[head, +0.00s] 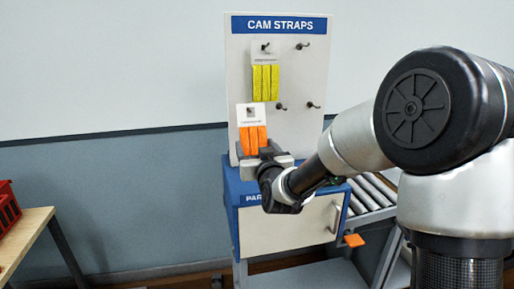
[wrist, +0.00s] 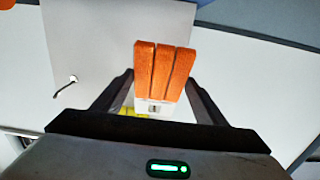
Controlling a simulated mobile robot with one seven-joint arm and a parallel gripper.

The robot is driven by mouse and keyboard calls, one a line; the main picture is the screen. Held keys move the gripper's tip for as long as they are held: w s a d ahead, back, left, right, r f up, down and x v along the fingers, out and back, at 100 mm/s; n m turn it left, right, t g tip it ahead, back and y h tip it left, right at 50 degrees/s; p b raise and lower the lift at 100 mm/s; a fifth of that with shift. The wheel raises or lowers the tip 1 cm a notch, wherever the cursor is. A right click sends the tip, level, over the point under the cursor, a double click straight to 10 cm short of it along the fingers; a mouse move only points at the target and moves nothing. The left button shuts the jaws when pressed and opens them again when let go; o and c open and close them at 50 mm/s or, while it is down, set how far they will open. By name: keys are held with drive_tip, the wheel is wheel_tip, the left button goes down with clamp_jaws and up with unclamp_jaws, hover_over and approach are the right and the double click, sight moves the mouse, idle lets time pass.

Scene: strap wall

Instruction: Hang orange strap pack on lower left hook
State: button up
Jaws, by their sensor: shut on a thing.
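The orange strap pack (head: 252,137) is upright in my gripper (head: 262,152), its white card on top, in front of the board's left side. In the wrist view, its orange straps (wrist: 165,72) and card show between the two dark fingers (wrist: 158,95). My gripper is shut on the pack's lower part. A hook (head: 281,106) of the lower row is bare, just right of the pack in the head view. A bare hook (wrist: 65,87) also shows in the wrist view. I cannot tell whether the pack touches the board or hides another hook.
A yellow strap pack (head: 265,82) hangs on the upper left hook, above the orange one. The upper right hook (head: 303,46) and lower right hook (head: 314,105) are bare. A blue cabinet (head: 285,222) stands below the board, a roller conveyor (head: 370,194) to its right, a wooden table (head: 28,228) at far left.

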drive_tip(key=shift+w+a, duration=0.1)
drive_tip(key=shift+w, duration=0.2)
drive_tip(key=shift+w+a+f+b, duration=0.1)
drive_tip(key=shift+w+f+b, duration=0.3)
drive_tip(key=shift+b, duration=0.1)
drive_tip(key=shift+w+a+f+b, duration=0.1)
drive_tip(key=shift+w+b, duration=0.2)
drive_tip(key=shift+b, duration=0.35)
drive_tip(key=o, duration=1.2)
drive_tip(key=shift+c, duration=0.2)
